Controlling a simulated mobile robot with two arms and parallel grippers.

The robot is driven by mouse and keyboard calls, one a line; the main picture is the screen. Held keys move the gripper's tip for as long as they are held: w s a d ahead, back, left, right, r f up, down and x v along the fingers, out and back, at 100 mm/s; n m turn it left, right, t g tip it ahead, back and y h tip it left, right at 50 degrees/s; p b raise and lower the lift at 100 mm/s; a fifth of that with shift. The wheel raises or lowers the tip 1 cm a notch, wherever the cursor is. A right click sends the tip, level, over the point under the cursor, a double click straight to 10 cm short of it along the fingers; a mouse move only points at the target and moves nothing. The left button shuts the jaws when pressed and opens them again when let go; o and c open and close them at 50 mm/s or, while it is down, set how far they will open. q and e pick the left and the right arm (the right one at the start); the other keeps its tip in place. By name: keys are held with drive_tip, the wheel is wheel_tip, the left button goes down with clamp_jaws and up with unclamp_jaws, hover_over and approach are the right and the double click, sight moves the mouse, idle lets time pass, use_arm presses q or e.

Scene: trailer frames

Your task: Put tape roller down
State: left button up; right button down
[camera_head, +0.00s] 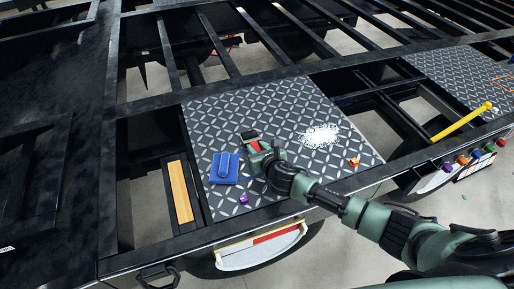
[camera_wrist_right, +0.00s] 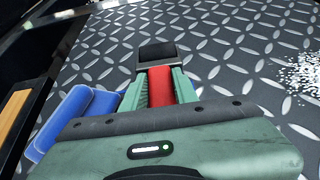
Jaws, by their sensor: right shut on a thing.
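The tape roller has a red handle (camera_wrist_right: 160,86) and a black head (camera_wrist_right: 157,50); its black head also shows in the head view (camera_head: 249,134). My right gripper (camera_head: 257,147) is shut on the red handle, with its green fingers on both sides of it in the wrist view (camera_wrist_right: 159,88). The roller is at the diamond-patterned metal plate (camera_head: 300,105), its head pointing away from the gripper. I cannot tell whether it touches the plate. My left gripper is not in view.
A blue block with a grip (camera_head: 224,168) lies left of my right gripper. A purple item (camera_head: 243,200), an orange item (camera_head: 354,162) and a white scattered pile (camera_head: 320,135) are on the plate. A wooden strip (camera_head: 180,192) lies left. Open gaps in the black frame surround the plate.

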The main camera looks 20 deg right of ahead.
drive_tip(key=shift+s+f, duration=0.1)
drive_tip(key=c, duration=1)
unclamp_jaws()
drive_tip(key=v, duration=0.7)
drive_tip(key=shift+s, duration=0.35)
